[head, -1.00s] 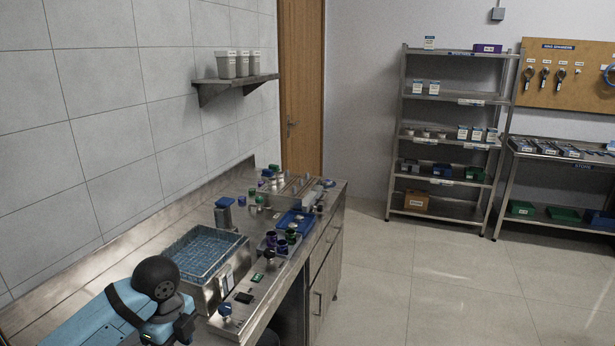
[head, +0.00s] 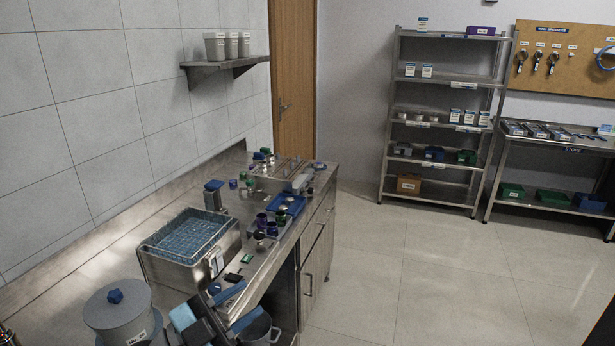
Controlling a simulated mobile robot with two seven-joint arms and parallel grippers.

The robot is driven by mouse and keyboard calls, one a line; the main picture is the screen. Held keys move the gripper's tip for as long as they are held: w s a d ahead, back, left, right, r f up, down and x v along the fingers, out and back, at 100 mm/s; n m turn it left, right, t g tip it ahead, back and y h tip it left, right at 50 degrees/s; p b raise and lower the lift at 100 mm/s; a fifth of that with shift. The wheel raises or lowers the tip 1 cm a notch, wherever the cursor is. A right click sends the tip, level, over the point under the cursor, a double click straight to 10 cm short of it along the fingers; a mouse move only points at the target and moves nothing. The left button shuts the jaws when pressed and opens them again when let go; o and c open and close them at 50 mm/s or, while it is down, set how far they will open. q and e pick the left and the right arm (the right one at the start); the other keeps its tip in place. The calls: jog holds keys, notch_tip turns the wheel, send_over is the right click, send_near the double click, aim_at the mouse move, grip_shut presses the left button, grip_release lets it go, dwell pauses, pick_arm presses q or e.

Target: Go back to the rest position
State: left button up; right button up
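My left gripper (head: 238,307) is at the bottom of the head view, low over the near end of the steel counter (head: 95,262). Its two blue-padded fingers stand apart, and nothing shows between them. A grey lidded pot (head: 117,312) with a blue knob is just left of my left arm. A grey bucket-like container (head: 260,331) shows partly behind the fingers at the bottom. My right gripper is not in view.
A steel bath with a blue basket (head: 190,237) stands on the counter beyond the gripper. Several small jars and a blue tray (head: 287,205) are farther back. A shelving rack (head: 440,78) and a side table (head: 555,145) stand at the right. The floor between is clear.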

pick_arm(q)
jog(key=s+a+f+n+t+y, duration=0.1)
jog(key=a+f+n+t+y, duration=0.3)
jog(key=a+n+y, duration=0.5)
jog(key=s+a+f+n+t+y, duration=0.1)
jog(key=a+f+n+t+y, duration=0.1)
jog(key=a+f+n+y, duration=0.6)
jog(key=s+f+n+g+y, duration=0.1)
jog(key=s+f+g, duration=0.4)
jog(key=s+g, duration=0.3)
jog(key=s+f+n+g+y, duration=0.1)
jog(key=s+f+g, duration=0.45)
jog(key=s, duration=0.55)
jog(key=w+d+f+m+t+h+p, duration=0.1)
jog(key=w+d+f+t+h+p, duration=0.2)
jog(key=w+d+f+t+p, duration=0.2)
notch_tip(320, 180, down, 4)
jog(key=shift+w+d+r+t+p, duration=0.25)
jog(key=shift+w+d+t+p, duration=0.15)
jog(key=shift+d+t, duration=0.85)
jog(key=shift+a, duration=0.1)
